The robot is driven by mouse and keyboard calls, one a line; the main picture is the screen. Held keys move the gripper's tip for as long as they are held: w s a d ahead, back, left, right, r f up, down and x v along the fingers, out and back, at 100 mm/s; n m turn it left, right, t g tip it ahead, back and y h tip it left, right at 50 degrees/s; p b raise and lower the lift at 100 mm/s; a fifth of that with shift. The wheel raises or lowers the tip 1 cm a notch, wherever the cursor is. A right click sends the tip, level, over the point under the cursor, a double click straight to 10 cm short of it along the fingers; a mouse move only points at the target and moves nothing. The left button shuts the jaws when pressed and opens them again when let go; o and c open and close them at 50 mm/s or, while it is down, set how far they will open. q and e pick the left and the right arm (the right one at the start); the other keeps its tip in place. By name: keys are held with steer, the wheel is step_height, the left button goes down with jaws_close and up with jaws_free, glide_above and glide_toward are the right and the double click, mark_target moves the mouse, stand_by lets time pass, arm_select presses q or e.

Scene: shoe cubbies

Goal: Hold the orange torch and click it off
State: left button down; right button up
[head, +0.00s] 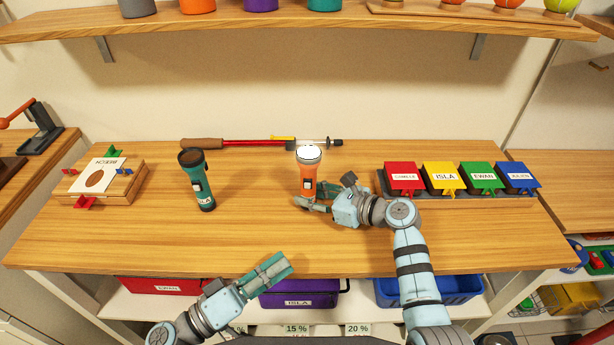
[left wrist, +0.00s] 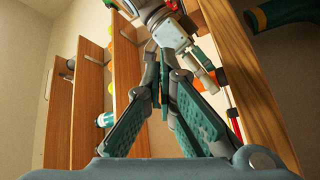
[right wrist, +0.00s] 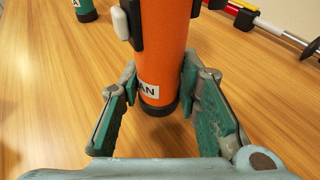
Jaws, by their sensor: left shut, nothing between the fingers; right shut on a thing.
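The orange torch (head: 308,178) stands upright at the middle of the table, its lens end up and glowing bright white. My right gripper (head: 318,196) comes from the right, low on the torch, with its fingers shut around the body. In the right wrist view, the orange torch (right wrist: 167,55) is between the fingers. It has a dark base, a white label ending in "AN" and a pale switch (right wrist: 120,23) on its left side. My left gripper (head: 282,264) is shut and empty, near the table's front edge, apart from the torch.
A teal torch (head: 199,182) stands to the left. A red-shafted tool (head: 245,143) lies behind. A wooden box (head: 100,184) is at far left; several coloured boxes (head: 441,176) line the right. Bins, including a purple one (head: 298,297), sit below. The front middle tabletop is clear.

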mark_target(307, 186)
arm_select(q)
steer(key=shift+m, duration=0.7)
steer(key=w+d+r, duration=0.2)
steer(key=r, duration=0.1)
steer(key=shift+d+r, duration=0.1)
steer(key=shift+d, duration=0.3)
steer(key=shift+w+d+y, duration=0.8)
steer(key=shift+w+d, duration=0.05)
steer(key=shift+w, duration=0.05)
arm_select(e)
steer(key=shift+d, duration=0.15)
arm_select(q)
steer(key=w, duration=0.8)
steer(key=shift+w+d, duration=0.35)
steer(key=shift+w, duration=0.05)
steer(key=shift+w, duration=0.4)
steer(key=shift+w+d, duration=0.1)
steer(key=shift+w, duration=0.3)
steer(key=shift+s, duration=0.85)
steer(key=shift+s, duration=0.1)
